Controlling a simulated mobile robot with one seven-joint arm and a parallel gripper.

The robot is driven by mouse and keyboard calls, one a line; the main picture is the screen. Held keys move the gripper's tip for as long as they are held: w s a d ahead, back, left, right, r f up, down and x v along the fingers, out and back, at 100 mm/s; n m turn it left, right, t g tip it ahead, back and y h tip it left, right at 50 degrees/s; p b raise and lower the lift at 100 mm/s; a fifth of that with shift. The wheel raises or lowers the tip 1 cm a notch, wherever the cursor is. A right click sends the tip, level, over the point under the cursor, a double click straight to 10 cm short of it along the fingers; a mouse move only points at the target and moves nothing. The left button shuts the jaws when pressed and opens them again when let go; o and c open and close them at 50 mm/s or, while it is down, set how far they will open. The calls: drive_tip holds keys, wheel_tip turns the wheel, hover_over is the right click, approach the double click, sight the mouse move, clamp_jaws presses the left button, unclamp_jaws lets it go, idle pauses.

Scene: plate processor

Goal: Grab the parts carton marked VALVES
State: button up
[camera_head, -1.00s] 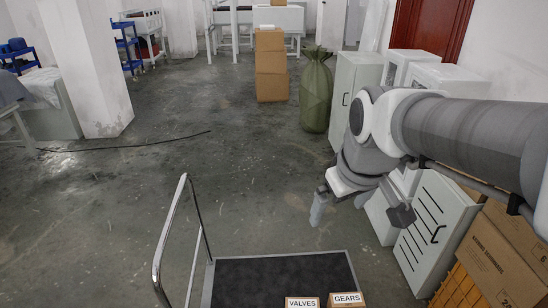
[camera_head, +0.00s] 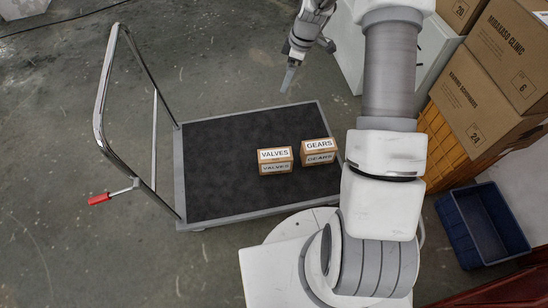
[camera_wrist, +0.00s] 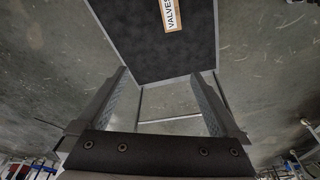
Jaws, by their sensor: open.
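The parts carton marked VALVES (camera_head: 275,160) is a small brown box with white labels, standing on the dark deck of a platform trolley (camera_head: 215,180). In the wrist view the VALVES carton (camera_wrist: 171,14) shows at the top edge, partly cut off, beyond the fingers. A similar carton marked GEARS (camera_head: 318,151) stands just right of it, with a narrow gap. My gripper (camera_head: 307,72) is over the far edge of the trolley, away from both cartons. In the wrist view my gripper (camera_wrist: 168,103) is open, with nothing between its fingers.
The trolley's chrome handle (camera_head: 101,110) rises at its left, with a red-tipped lever (camera_head: 99,199) low beside it. Large cardboard boxes (camera_head: 485,95) and a blue crate (camera_head: 482,225) stand at the right. The deck left of the cartons is bare.

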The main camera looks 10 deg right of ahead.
wheel_tip(320, 180, down, 17)
drive_tip(key=n+y+b, duration=0.1)
drive_tip(key=n+b, duration=0.1)
drive_tip(key=b, duration=0.1)
drive_tip(key=n+y+b, duration=0.1)
drive_tip(key=b, duration=0.1)
approach(275, 154)
drive_tip(key=shift+n+g, duration=0.3)
drive_tip(key=shift+g, duration=0.1)
drive_tip(key=b+x, duration=0.1)
drive_tip(key=x, duration=0.1)
drive_tip(key=b+x, duration=0.2)
drive_tip(key=x, duration=0.1)
drive_tip(key=b+x, duration=0.1)
drive_tip(key=x, duration=0.2)
drive_tip(key=shift+w+f, duration=0.25)
drive_tip(key=shift+w, duration=0.05)
drive_tip(key=shift+b+x, duration=1.6)
drive_tip(key=shift+x, duration=1.35)
drive_tip(key=shift+s+d+f, duration=0.1)
drive_tip(key=shift+d+f, duration=0.05)
drive_tip(key=shift+f, duration=0.15)
drive_tip(key=shift+r, duration=0.1)
clamp_jaws()
